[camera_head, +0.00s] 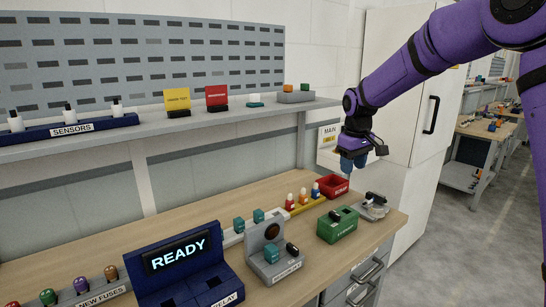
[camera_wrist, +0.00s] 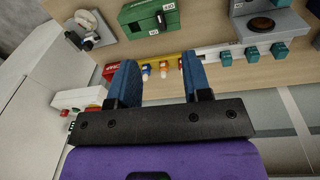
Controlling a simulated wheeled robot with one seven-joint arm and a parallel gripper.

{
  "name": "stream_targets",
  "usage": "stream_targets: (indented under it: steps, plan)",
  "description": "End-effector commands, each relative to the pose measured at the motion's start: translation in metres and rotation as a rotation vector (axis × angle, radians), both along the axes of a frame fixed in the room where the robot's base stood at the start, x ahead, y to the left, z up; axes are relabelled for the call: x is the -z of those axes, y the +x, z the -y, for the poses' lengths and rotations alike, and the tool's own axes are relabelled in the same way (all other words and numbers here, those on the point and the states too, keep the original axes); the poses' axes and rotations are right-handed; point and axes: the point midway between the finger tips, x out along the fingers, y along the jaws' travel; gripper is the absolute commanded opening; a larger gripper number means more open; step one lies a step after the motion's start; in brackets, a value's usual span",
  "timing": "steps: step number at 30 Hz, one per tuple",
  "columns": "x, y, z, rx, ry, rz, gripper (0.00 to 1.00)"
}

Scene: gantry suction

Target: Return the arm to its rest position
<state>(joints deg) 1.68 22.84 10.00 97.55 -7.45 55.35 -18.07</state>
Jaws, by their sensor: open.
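My gripper (camera_head: 354,162) hangs at the end of my purple arm, above the right end of the wooden workbench (camera_head: 185,211). In the wrist view my gripper (camera_wrist: 155,72) shows two blue fingers spread apart with nothing between them. Below and beyond the fingers, several small coloured pieces stand on a yellow strip (camera_wrist: 174,64). No object is held.
A shelf (camera_head: 222,119) runs along the back, near my gripper's left. A white cabinet (camera_head: 405,85) stands behind my arm. On the bench are a READY display (camera_head: 177,255), a green box (camera_head: 338,225) and a red bin (camera_head: 334,186). Floor (camera_head: 450,250) is clear at right.

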Motion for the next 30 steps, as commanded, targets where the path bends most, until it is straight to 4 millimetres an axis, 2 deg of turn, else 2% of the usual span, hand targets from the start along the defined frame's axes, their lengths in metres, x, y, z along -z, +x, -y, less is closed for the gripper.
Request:
stream_targets:
  steps: [1,6,15,22,30]
  plan:
    - [-0.016,-0.015,0.003,0.016,-0.003,0.017,0.45]
    - [-0.056,-0.063,0.011,0.075,-0.005,0.066,0.45]
    - [-0.106,-0.155,0.026,0.185,0.009,0.151,0.45]
    - [-0.126,-0.228,0.037,0.271,0.035,0.216,0.45]
    - [-0.128,-0.314,0.047,0.371,0.082,0.289,0.45]
